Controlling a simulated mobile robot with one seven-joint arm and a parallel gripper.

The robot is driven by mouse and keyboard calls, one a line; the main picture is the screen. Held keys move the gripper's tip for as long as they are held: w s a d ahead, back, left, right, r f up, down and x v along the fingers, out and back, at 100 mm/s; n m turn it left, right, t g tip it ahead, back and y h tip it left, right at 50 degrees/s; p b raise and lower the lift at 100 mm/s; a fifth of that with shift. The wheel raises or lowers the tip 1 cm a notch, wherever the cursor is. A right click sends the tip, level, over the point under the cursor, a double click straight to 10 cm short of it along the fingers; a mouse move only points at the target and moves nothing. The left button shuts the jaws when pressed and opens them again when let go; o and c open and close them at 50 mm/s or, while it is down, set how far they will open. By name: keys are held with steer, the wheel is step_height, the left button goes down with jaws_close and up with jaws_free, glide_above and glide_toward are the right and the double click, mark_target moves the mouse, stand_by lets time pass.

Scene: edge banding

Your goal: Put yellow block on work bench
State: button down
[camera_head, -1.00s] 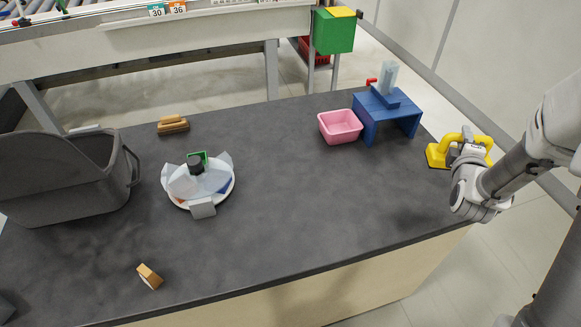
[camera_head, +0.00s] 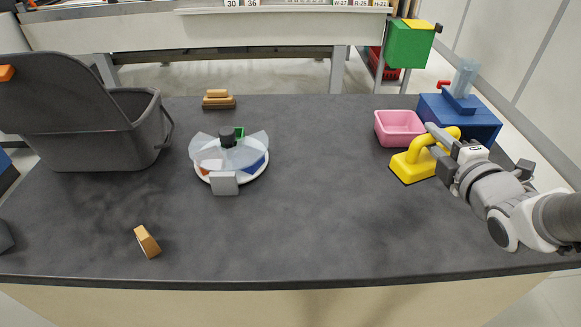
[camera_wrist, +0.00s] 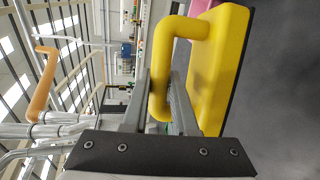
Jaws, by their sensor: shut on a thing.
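The yellow block (camera_head: 413,168) has a flat base and a looped yellow handle. My gripper (camera_head: 446,147) is shut on the handle from the right. In the wrist view the handle (camera_wrist: 160,75) passes between the fingers, with the yellow base (camera_wrist: 215,75) beside it. The block is over the right part of the dark work bench (camera_head: 320,215), just in front of the pink bin. I cannot tell whether its base touches the bench top.
The pink bin (camera_head: 399,128) and a blue stand (camera_head: 478,122) are behind the block. A round white tray (camera_head: 230,177) of parts is left of centre, with a grey tub (camera_head: 85,130) farther left. A wooden piece (camera_head: 147,242) lies front left. The front middle is clear.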

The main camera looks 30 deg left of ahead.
steer(key=shift+s+a+f, duration=0.25)
steer(key=shift+s+a, duration=0.25)
steer(key=shift+s, duration=0.1)
steer(key=shift+w+d+f+b, duration=0.45)
steer(key=shift+w+d+f, duration=0.75)
steer(key=shift+w+f, duration=0.5)
steer(key=shift+w+d+f+b, duration=0.5)
steer(key=shift+w+d+f, duration=0.8)
steer(key=shift+f, duration=0.65)
steer(key=shift+w+d+f+b, duration=0.45)
steer(key=shift+w+d+f, duration=0.6)
steer(key=shift+w+f, duration=0.75)
steer(key=shift+s+f, duration=0.1)
steer(key=shift+f, duration=0.15)
steer(key=c, duration=0.7)
jaws_free()
